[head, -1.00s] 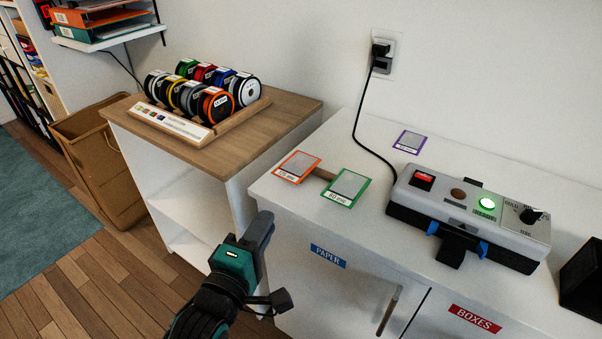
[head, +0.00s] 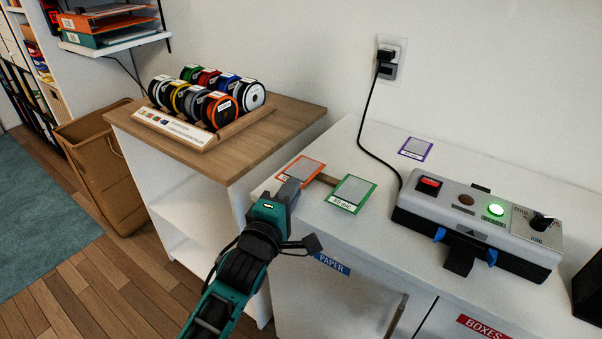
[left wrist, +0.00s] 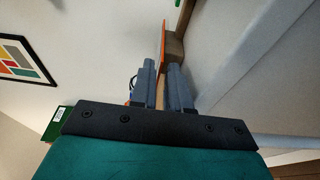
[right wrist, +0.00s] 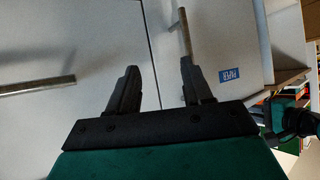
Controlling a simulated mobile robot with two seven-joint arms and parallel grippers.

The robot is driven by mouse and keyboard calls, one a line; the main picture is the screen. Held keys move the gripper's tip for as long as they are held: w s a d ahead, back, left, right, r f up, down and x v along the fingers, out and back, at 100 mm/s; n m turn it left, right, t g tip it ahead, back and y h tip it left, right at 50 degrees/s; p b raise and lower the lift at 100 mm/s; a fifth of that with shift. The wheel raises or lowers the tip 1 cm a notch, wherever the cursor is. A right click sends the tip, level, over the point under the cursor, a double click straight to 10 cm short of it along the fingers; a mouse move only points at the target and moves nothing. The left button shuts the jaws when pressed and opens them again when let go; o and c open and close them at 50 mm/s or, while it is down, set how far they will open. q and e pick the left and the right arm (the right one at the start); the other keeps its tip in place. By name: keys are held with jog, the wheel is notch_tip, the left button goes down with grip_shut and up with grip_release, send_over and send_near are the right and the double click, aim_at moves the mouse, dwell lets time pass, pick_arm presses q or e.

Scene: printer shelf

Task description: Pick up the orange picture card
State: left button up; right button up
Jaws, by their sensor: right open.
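The orange picture card (head: 308,165) lies at the left end of the white cabinet top, near its front left corner. My left gripper (head: 290,188) is at the card's near edge and covers part of it. In the left wrist view the orange card (left wrist: 163,38) shows nearly edge-on, at the gap between the left fingertips (left wrist: 162,68). These fingers stand a small gap apart; whether they touch the card is unclear. My right gripper (right wrist: 160,75) is open and empty, facing the cabinet fronts. It is not in the head view.
A green card (head: 352,194) lies just right of the orange one, with a wooden strip (head: 326,179) between them. A purple card (head: 416,149) lies farther back. A grey button box (head: 477,225) stands right. A spool rack (head: 172,132) stands on the wooden-topped cabinet at left.

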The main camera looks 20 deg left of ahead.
pick_arm(q)
jog(key=shift+w+d, duration=0.1)
jog(key=shift+w, duration=0.75)
pick_arm(e)
jog(key=shift+f, duration=0.15)
pick_arm(q)
grip_shut()
notch_tip(320, 180, up, 10)
jog(key=p, duration=0.3)
pick_arm(e)
jog(key=shift+s+d+r, duration=0.3)
jog(key=shift+d+r, duration=0.25)
jog(key=shift+r, duration=0.25)
